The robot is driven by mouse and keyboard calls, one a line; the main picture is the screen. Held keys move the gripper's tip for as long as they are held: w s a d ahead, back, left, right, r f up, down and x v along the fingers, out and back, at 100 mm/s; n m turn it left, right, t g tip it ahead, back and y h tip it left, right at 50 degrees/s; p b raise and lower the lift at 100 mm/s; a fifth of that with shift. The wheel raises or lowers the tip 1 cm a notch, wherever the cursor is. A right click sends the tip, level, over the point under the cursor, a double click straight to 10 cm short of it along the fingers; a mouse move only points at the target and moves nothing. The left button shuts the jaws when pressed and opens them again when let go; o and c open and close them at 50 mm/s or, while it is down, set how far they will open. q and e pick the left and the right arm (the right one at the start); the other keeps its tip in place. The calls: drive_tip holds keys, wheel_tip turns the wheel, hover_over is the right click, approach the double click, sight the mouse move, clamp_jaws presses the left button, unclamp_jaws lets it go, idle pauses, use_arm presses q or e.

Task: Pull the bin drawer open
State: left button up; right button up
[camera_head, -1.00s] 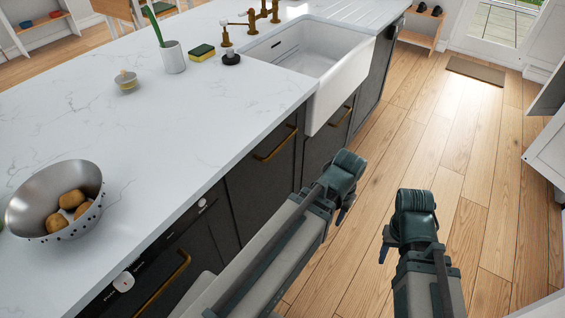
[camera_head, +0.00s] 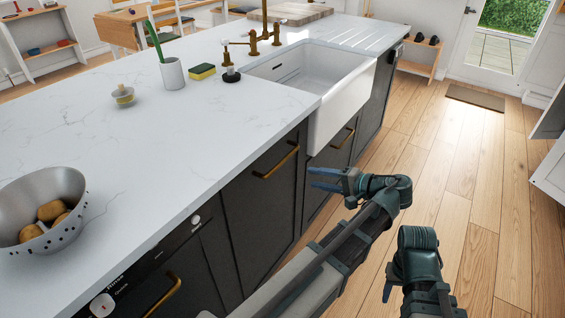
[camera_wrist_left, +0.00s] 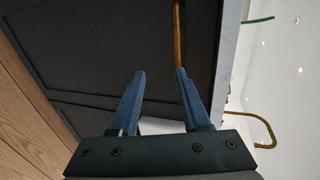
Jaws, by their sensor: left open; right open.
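A dark front (camera_head: 258,215) left of the sink has a brass bar handle (camera_head: 277,161) near its top; it appears shut. Another dark front under the sink also has a brass handle (camera_head: 343,139). No marking shows which is the bin drawer. My left gripper (camera_head: 312,180) is open and empty, out over the floor side, its fingers pointing left toward the fronts. In the left wrist view its blue fingers (camera_wrist_left: 160,75) face a dark panel (camera_wrist_left: 120,45), with a brass handle (camera_wrist_left: 178,38) beyond the fingertips, apart from them. My right gripper (camera_head: 388,288) is open, low over the floor.
The white countertop (camera_head: 150,130) overhangs the fronts, and the white sink (camera_head: 345,105) juts out. A dishwasher-like panel (camera_head: 150,270) with a knob and handle lies at the lower left. The wooden floor (camera_head: 450,190) on the right is clear.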

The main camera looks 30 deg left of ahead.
sight(284, 162)
use_arm(q)
drive_tip(key=shift+y, duration=0.6)
drive_tip(key=b+x, duration=0.1)
drive_tip(key=x, duration=0.3)
drive_tip(key=r+b+x, duration=0.1)
drive_tip(key=x, duration=0.3)
drive_tip(key=w+r+x, duration=0.1)
drive_tip(key=x, duration=0.3)
drive_tip(key=shift+a+b, duration=0.4)
drive_tip(key=shift+a, duration=0.1)
drive_tip(key=shift+s, duration=0.1)
clamp_jaws()
idle(0.4)
